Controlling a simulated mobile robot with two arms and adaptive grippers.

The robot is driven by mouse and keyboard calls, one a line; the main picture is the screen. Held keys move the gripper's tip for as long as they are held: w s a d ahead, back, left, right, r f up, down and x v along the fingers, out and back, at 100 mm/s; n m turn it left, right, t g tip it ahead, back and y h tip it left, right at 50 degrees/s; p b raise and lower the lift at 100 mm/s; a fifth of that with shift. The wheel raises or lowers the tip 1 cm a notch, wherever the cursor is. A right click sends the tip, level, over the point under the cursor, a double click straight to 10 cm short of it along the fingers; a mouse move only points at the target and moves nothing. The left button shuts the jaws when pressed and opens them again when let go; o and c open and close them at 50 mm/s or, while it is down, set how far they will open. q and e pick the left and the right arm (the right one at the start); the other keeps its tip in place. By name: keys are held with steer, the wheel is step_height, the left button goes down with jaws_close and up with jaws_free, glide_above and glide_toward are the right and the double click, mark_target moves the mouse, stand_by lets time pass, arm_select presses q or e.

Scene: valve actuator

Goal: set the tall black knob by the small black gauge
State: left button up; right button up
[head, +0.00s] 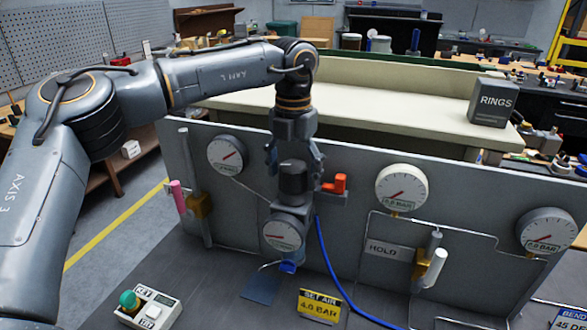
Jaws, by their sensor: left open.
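The tall black knob (293,183) stands upright on a grey regulator body in front of the grey panel. The small gauge (283,234), with a white face, a red needle and a dark rim, sits just below the knob. My left gripper (293,163) points down from above, open, with one finger on each side of the knob's upper part. I cannot tell whether the fingers touch it. A yellow sign (319,306) reading "SET AIR 4.0 BAR" stands in front, right of the gauge. My right gripper is not in view.
An orange-red handle (336,184) is close right of the knob, with a blue hose (326,262) below. Larger gauges (226,155) (401,188) (545,231) and valves with pink (178,196) and white (434,268) handles are on the panel. A button box (147,305) is front left.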

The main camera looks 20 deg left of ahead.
mark_target(293, 165)
arm_select(q)
steer(key=shift+f, duration=0.15)
steer(key=c, duration=1.2)
steer(key=shift+m, duration=1.5)
steer(key=o, duration=1.2)
step_height(293, 165, up, 12)
